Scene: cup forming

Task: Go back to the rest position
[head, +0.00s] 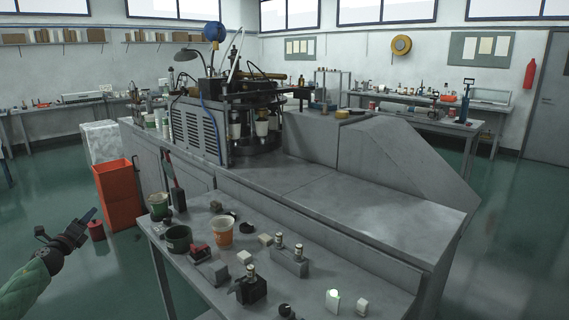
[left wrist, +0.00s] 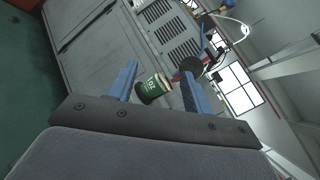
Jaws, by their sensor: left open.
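My left gripper (head: 90,216) is at the far left of the head view, to the left of the work table and above the green floor. In the left wrist view its two blue fingers (left wrist: 160,82) are spread apart. A dark green cup with white lettering (left wrist: 153,88) shows between them in that picture, beyond the fingers and apparently not gripped. In the head view a green cup (head: 159,207) stands at the table's left corner, well right of the gripper. My right gripper is not in view.
The work table (head: 205,285) holds a dark green pot (head: 178,239), an orange cup (head: 222,231) and several small blocks and switches. Behind it stands a grey machine (head: 320,190).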

